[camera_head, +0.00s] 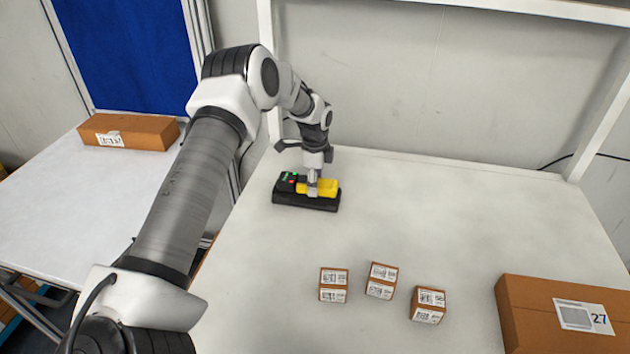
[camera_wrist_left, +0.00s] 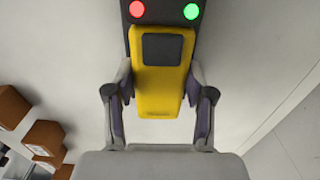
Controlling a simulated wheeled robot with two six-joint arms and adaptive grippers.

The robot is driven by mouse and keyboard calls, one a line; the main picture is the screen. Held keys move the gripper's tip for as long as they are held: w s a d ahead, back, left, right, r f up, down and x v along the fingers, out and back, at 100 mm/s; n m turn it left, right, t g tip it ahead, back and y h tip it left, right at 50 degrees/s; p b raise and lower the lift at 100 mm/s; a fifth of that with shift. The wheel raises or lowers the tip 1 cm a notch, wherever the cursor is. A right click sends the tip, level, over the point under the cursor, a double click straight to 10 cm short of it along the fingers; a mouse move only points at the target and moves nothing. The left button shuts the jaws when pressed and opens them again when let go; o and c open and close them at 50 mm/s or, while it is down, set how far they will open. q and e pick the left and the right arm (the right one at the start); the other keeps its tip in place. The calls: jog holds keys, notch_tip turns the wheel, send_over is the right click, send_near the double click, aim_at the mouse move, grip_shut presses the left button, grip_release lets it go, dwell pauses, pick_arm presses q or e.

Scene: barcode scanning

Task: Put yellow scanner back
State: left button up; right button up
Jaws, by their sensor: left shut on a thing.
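The yellow scanner (camera_head: 326,186) is at its black base (camera_head: 305,202) near the back left of the white table. The base has a red and a green light at its left end. My left gripper (camera_head: 313,188) reaches down from above and is shut on the scanner. In the left wrist view the scanner (camera_wrist_left: 160,88) lies between the two fingers, with the lit base (camera_wrist_left: 165,12) right beyond it. I cannot tell whether the scanner is fully seated in the base. My right gripper is not in view.
Three small labelled boxes (camera_head: 334,284) (camera_head: 381,280) (camera_head: 427,304) stand mid-table. A large carton (camera_head: 560,318) marked 27 is at the right front. Another brown box (camera_head: 128,131) lies on the left table (camera_head: 80,210). The table (camera_head: 450,220) behind the small boxes is clear.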

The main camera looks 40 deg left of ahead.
pick_arm(q)
jog(key=shift+w+f, duration=0.1)
jog(key=shift+f, duration=0.45)
jog(key=o, duration=1.4)
jog(key=shift+c, duration=0.2)
jog(key=shift+r, duration=0.1)
jog(key=shift+r, duration=0.25)
jog(key=shift+r+p, duration=0.4)
jog(key=shift+r, duration=0.2)
jog(key=shift+r+b, duration=0.5)
jog(key=shift+b, duration=0.25)
notch_tip(320, 180, up, 10)
jog(key=b, duration=0.2)
jog(key=shift+r+b, duration=0.25)
jog(key=shift+b, duration=0.05)
